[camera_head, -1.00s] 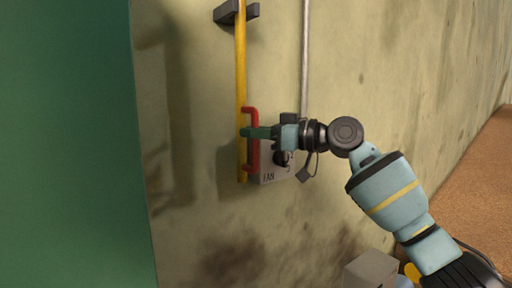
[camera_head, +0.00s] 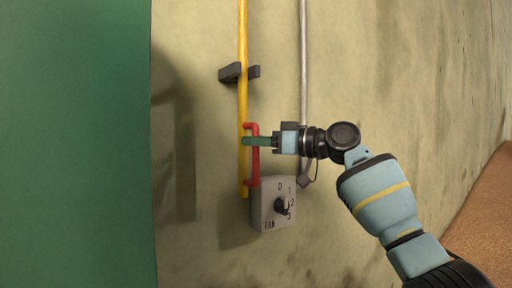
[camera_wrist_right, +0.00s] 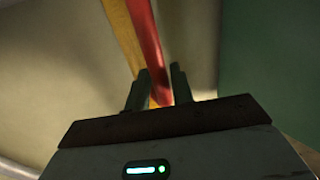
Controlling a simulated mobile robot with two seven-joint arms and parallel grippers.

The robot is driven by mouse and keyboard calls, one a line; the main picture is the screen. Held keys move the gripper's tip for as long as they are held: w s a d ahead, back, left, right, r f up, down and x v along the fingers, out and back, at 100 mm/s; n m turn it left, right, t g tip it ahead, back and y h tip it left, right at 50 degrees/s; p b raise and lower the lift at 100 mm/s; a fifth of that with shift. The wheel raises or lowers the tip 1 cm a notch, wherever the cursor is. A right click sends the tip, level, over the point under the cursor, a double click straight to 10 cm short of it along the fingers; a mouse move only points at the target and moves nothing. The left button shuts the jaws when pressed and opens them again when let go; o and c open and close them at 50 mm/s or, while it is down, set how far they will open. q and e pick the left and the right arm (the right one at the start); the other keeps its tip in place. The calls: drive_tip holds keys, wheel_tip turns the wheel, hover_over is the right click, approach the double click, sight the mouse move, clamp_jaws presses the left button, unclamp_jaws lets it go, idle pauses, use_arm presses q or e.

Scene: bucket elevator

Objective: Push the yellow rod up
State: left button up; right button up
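The yellow rod (camera_head: 243,105) runs upright along the wall, through a dark bracket (camera_head: 231,73), and out of the top of the head view. A red handle (camera_head: 254,170) is fixed to its lower part. My right gripper (camera_head: 250,141) has its fingers at the upper half of the handle, coming from the right. In the right wrist view, the red handle (camera_wrist_right: 147,45) passes between the two fingers (camera_wrist_right: 159,88), with the yellow rod (camera_wrist_right: 120,35) beside it. The fingers look closed around the handle; their tips are dark. My left gripper is not in view.
A grey box (camera_head: 267,205) marked FAN, with a numbered dial, is on the wall below my gripper. A grey pipe (camera_head: 303,70) runs down the wall to the right. A green surface (camera_head: 75,140) fills the left side.

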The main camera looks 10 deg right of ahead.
drive_tip(key=shift+o, duration=0.9)
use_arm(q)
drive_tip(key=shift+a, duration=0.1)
use_arm(e)
drive_tip(key=shift+f, duration=0.2)
drive_tip(key=shift+f, duration=0.1)
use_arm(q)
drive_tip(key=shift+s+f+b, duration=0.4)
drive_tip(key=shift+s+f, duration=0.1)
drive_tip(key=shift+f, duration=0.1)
use_arm(e)
drive_tip(key=v, duration=0.7)
drive_tip(key=shift+s+d, duration=0.25)
drive_tip(key=shift+d, duration=0.05)
